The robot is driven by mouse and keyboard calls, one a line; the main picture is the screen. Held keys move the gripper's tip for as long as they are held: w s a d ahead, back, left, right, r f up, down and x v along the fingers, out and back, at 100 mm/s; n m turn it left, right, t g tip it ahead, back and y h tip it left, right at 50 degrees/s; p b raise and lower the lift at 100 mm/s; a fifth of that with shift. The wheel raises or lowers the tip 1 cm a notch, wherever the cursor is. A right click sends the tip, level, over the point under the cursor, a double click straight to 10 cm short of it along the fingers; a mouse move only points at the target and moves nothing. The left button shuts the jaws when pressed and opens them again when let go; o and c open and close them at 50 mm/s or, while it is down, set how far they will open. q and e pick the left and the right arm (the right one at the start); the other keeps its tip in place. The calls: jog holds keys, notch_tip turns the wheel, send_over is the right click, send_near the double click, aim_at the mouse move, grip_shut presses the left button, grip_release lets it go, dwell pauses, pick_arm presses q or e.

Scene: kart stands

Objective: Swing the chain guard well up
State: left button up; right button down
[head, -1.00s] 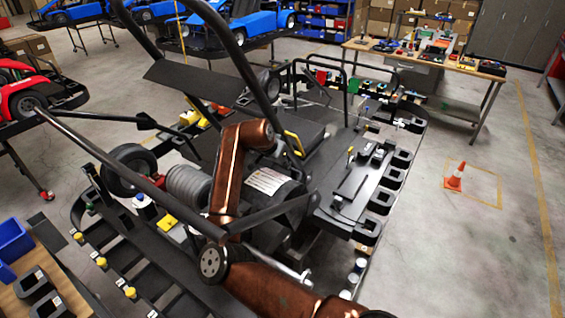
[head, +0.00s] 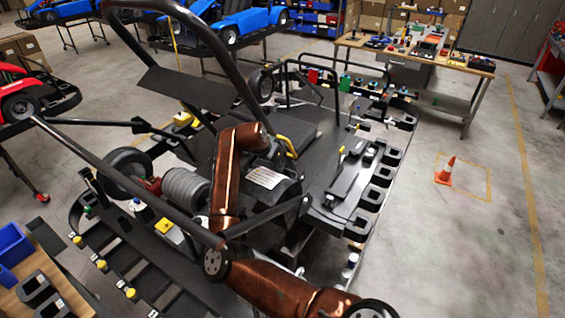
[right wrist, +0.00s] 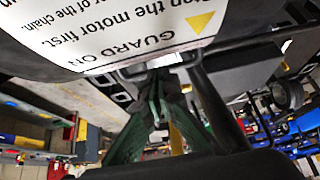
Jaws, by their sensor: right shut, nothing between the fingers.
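The chain guard (head: 286,192) is a dark curved cover with a white label, in the middle of the kart in the head view. In the right wrist view its labelled face (right wrist: 150,30) fills the top, with "GUARD ON" readable upside down. My copper right arm bends over the kart, and its gripper (head: 276,152) is at the guard's far side, mostly hidden there. In the right wrist view the dark green fingers (right wrist: 157,88) are together, just below the guard's edge and a black bar. They hold nothing; contact cannot be told. My left gripper is not in view.
A ribbed grey cylinder (head: 185,188) and a wheel (head: 125,172) lie left of the guard. Open floor with a cone (head: 445,170) lies beyond.

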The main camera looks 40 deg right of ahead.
pick_arm(q)
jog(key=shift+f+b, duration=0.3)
jog(key=shift+b, duration=0.55)
pick_arm(e)
jog(key=v, duration=1)
jog(key=shift+d+r, duration=0.2)
jog(key=shift+r, duration=0.3)
